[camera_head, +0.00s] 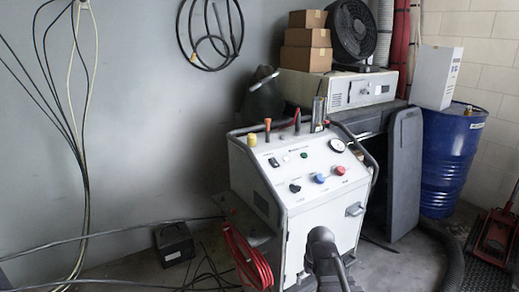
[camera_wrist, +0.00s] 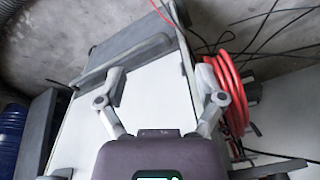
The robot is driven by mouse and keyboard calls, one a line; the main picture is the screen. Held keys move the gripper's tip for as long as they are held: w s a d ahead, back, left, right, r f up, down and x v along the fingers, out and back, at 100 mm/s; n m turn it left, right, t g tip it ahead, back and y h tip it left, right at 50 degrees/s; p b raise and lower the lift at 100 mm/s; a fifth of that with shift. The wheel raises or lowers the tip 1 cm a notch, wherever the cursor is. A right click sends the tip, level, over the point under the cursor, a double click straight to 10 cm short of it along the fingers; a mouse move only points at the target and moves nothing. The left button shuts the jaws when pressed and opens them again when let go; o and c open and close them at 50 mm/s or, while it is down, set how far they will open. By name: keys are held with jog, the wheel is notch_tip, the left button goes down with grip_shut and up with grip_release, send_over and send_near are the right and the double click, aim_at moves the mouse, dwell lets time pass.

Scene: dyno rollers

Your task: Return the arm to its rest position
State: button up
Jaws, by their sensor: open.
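My gripper (camera_wrist: 162,68) is open in the wrist view, its two grey fingers spread wide with nothing between them. Behind the fingers is the white panel of the control cabinet (camera_wrist: 160,98). In the head view a dark part of my arm (camera_head: 322,248) rises from the bottom edge in front of the cabinet (camera_head: 305,205). I cannot make out both fingertips there. The cabinet's top panel carries coloured knobs, a gauge and upright handles.
A coiled red hose (camera_head: 250,262) hangs at the cabinet's left; it also shows in the wrist view (camera_wrist: 230,95). Cables and a black box (camera_head: 174,244) lie on the floor at left. A blue drum (camera_head: 450,160) and a red jack (camera_head: 494,238) stand at right.

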jog(key=s+a, duration=0.1)
jog(key=s, duration=0.5)
notch_tip(320, 180, up, 28)
jog(key=p, duration=2.8)
jog(key=shift+w+a+r+m+g+h, duration=0.2)
jog(key=shift+w+m+g+h, duration=0.1)
jog(key=shift+w+m+g, duration=0.1)
jog(key=shift+f, duration=0.1)
notch_tip(320, 180, down, 51)
jog(key=b, duration=5)
